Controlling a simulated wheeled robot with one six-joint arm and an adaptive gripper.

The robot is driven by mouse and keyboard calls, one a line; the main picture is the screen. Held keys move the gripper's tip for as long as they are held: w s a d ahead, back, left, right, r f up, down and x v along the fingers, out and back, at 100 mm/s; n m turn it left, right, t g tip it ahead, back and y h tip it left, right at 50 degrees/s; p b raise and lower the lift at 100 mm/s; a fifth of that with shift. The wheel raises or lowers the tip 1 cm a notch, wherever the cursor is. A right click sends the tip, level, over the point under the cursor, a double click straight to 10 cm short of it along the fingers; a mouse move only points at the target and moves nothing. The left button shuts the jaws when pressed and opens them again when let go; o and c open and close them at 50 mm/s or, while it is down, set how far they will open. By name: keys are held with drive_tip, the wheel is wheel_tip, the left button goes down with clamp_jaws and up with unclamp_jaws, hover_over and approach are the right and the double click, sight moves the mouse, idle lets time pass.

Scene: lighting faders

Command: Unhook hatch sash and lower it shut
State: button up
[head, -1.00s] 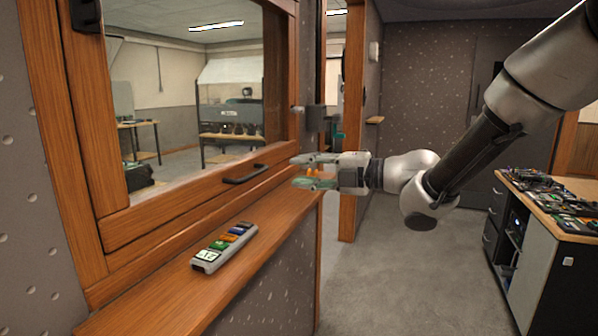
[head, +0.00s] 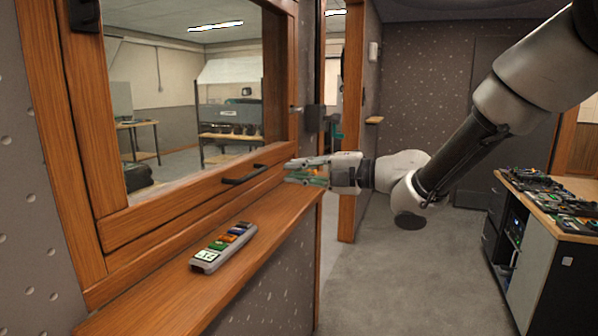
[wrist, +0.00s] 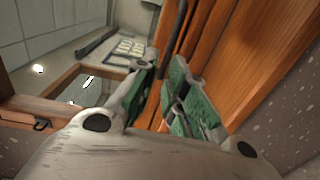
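The hatch sash (head: 160,215) is a wood-framed pane in the left wall. Its bottom rail sits low, just above the wooden sill, and carries a black bar handle (head: 243,174). A black fitting (head: 84,15) sits at the top left of the frame; I cannot tell if it is the hook. My gripper (head: 300,171) points left beyond the handle's right end, near the frame's right side, apart from the handle. Its green-padded fingers, also in the wrist view (wrist: 165,92), are apart with nothing seen held between them. Wood shows close behind them.
A grey fader remote (head: 222,247) with coloured keys lies on the sill (head: 170,300). A dark block (head: 314,118) sits on the wall past the frame. A cabinet with equipment (head: 540,250) stands at right. The carpeted floor between is clear.

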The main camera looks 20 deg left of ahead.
drive_tip(key=shift+o, duration=1.1)
drive_tip(key=shift+d, duration=0.15)
drive_tip(key=s+d, duration=0.1)
drive_tip(key=d, duration=1)
drive_tip(key=shift+d+r, duration=0.35)
drive_tip(key=shift+r, duration=0.05)
